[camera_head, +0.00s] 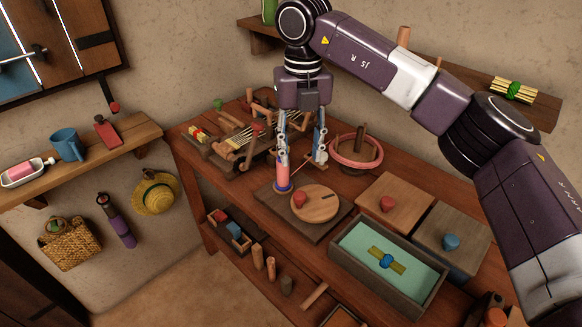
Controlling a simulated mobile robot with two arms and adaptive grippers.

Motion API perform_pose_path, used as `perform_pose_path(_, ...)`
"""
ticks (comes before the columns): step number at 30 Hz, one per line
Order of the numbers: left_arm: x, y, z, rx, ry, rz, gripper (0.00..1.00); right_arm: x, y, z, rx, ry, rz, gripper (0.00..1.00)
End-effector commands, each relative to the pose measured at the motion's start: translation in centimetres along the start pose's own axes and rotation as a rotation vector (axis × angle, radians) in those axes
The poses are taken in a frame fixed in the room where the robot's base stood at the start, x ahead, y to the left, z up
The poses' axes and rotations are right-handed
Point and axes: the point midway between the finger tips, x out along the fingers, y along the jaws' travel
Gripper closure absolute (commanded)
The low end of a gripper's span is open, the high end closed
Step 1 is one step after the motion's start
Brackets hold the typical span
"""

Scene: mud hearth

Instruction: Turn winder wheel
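A round wooden wheel (322,207) with a red knob (299,198) on its left side lies flat on a dark board (288,213) on the workbench. A pink and purple spool (283,177) stands upright at the board's back left, beside the wheel. My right gripper (301,157) points down above and behind the wheel. Its fingers are spread apart with nothing visible between them. Its left finger overlaps the spool's top in the picture; I cannot tell if they touch. My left gripper is not in view.
A reddish ring device (345,163) stands just right of the gripper. A wooden frame with threads (240,138) stands behind left. Two knobbed boxes (397,196) and an open green-lined tray (350,243) sit to the right. A wall shelf (100,147) is at left.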

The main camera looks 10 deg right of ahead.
Motion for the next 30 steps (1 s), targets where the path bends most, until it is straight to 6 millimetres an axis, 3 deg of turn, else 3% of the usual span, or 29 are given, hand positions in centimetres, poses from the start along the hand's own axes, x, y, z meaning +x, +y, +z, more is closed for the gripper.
perform_pose_path(5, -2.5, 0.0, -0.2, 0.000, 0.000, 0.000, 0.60, -0.1, 0.0, 0.2, -0.208, 0.003, 0.003, 0.60)
perform_pose_path(21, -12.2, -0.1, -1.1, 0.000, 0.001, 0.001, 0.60, 2.7, -0.1, 0.3, -1.469, 0.002, 0.007, 0.60)
perform_pose_path(25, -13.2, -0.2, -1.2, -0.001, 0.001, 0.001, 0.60, 3.4, -0.3, 0.1, -1.659, 0.003, 0.005, 0.60)
perform_pose_path(30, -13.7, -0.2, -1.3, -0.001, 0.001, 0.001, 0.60, 4.1, -0.3, 0.0, -1.766, 0.002, 0.003, 0.60)
